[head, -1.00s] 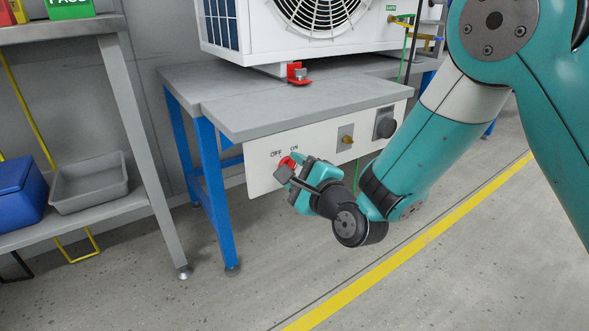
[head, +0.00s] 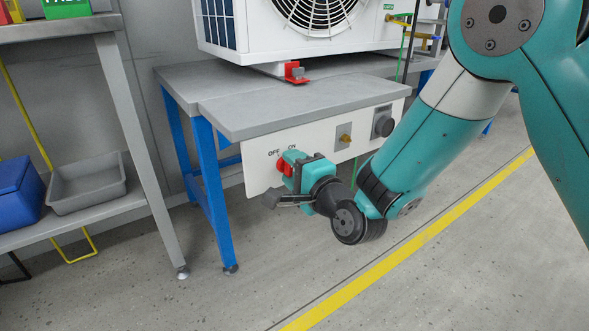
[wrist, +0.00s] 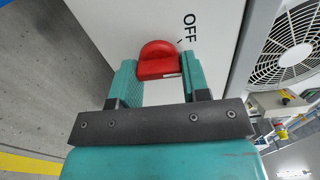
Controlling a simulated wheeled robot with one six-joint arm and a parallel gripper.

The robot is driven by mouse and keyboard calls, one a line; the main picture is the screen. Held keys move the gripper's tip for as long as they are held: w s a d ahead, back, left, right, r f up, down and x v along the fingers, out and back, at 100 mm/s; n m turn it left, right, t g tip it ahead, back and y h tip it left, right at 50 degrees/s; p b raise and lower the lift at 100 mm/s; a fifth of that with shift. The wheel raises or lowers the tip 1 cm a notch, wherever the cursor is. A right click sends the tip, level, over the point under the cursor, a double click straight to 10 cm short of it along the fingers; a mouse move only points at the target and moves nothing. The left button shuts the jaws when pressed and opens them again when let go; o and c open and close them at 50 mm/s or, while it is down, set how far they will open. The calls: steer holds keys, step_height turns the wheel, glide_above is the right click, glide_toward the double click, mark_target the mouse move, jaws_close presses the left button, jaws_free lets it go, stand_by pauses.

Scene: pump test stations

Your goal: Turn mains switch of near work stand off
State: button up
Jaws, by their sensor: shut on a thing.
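The mains switch is a red knob (head: 284,167) on the white front panel (head: 262,180) of the near work stand (head: 290,105). The labels OFF and ON are printed above it. My gripper (head: 287,165) is at the panel and shut on the knob. In the wrist view the red knob (wrist: 158,62) sits between the two teal fingers of my gripper (wrist: 160,75). The OFF label (wrist: 190,28) shows beside it; the ON label is out of sight there. The knob is partly covered by my gripper in the head view.
A brass fitting (head: 345,138) and a dark round knob (head: 384,125) are farther right on the panel. A white fan unit (head: 290,30) stands on top. A shelf with a grey tray (head: 88,187) and blue box (head: 18,190) is at left. The floor in front is clear.

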steer(key=n, duration=0.6)
steer(key=shift+s+a+r+n+b, duration=0.1)
steer(key=shift+a+n+b, duration=0.05)
steer(key=shift+n+b, duration=0.2)
stand_by(0.4)
steer(key=o, duration=0.9)
